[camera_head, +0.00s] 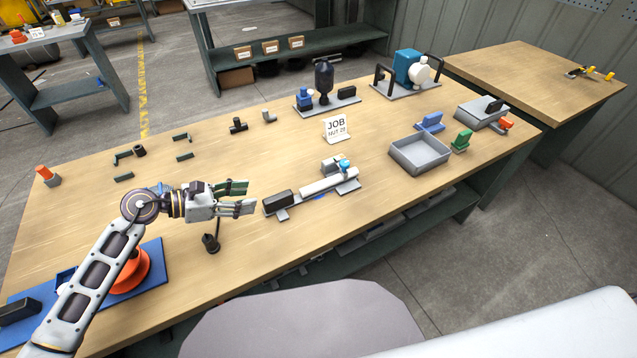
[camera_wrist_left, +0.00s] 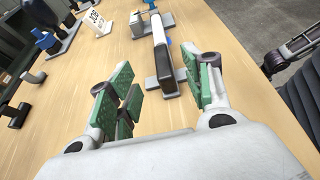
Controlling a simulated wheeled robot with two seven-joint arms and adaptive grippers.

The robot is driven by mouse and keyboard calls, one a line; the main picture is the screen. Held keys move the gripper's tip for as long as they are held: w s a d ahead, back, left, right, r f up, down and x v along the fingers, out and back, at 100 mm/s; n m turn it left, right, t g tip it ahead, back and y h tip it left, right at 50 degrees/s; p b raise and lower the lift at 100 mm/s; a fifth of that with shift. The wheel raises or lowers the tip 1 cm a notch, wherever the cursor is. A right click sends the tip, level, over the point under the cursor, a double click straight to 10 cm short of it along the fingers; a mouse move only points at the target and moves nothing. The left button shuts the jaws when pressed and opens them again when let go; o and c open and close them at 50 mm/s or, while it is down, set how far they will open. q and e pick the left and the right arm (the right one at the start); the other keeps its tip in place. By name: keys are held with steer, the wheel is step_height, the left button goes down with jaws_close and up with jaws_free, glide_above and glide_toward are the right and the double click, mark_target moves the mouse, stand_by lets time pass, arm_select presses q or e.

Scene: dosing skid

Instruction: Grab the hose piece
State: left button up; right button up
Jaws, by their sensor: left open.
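No part is plainly marked as the hose piece. A pale tube (camera_head: 328,184) with a dark block-like end (camera_head: 278,202) lies on a low grey fixture right of my left gripper. The tube (camera_wrist_left: 158,30) and its dark end (camera_wrist_left: 163,63) also show in the left wrist view, ahead of the fingers. Several short dark pieces, one of them here (camera_head: 124,177), lie at the table's left; they could also be hose. My right gripper is not in view.
A dark fitting with a rod (camera_head: 210,243) is just below my left gripper. An orange reel (camera_head: 130,272) sits on a blue board beneath my left arm. A JOB sign (camera_head: 337,129) stands behind the fixture, and a grey tray (camera_head: 420,153) to its right. The table's left middle has free room.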

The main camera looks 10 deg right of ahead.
arm_select(q)
glide_toward(287, 193)
steer(key=shift+x, duration=2.65)
steer(key=shift+d, duration=0.1)
steer(key=shift+x, duration=2.5)
steer(key=shift+f, duration=0.1)
steer(key=shift+c, duration=0.4)
jaws_close()
